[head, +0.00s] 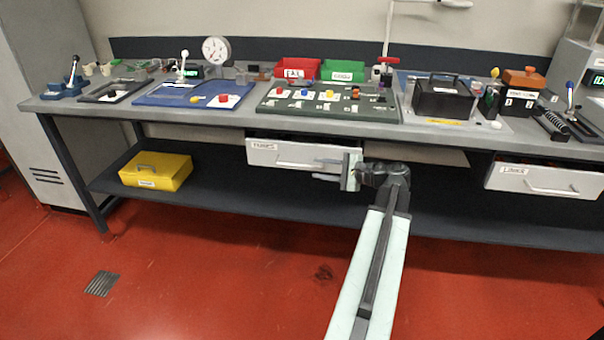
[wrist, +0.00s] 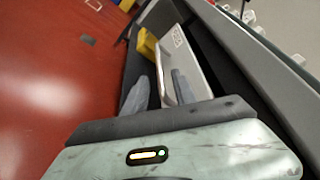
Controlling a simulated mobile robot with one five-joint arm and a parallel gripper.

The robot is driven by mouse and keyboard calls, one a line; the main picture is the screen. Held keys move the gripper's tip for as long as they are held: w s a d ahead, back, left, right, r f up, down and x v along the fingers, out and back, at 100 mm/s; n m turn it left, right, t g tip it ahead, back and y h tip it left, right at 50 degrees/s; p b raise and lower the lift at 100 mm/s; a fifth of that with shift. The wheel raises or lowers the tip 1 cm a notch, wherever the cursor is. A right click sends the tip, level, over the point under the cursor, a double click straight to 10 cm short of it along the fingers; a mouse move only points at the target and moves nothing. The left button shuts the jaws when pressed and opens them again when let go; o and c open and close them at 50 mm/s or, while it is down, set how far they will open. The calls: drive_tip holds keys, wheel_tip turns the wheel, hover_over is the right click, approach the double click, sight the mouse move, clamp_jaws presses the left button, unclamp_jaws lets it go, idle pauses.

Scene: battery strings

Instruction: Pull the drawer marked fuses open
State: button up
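The drawer marked fuses (head: 263,158) has a white front with a label at its upper left and a bar handle (head: 295,163). It hangs under the middle of the bench. A dark gap shows above its front; how far it stands out is hard to tell. My gripper (head: 322,169) is at the right part of this front, by the handle. In the wrist view the drawer front (wrist: 186,60) lies ahead, and my two fingers (wrist: 160,88) are spread, with the handle (wrist: 163,76) seen between them. Whether they touch it is not clear.
A second white drawer (head: 510,178) is under the bench at right. A yellow box (head: 156,171) stands on the lower shelf (head: 240,197) at left. The bench top (head: 255,115) carries trays, bins and devices. The red floor (head: 190,270) in front is clear.

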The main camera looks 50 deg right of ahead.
sight(308, 167)
drive_tip(key=b+x, duration=0.1)
drive_tip(key=x, duration=0.5)
drive_tip(key=shift+f, duration=0.1)
clamp_jaws()
idle(1.1)
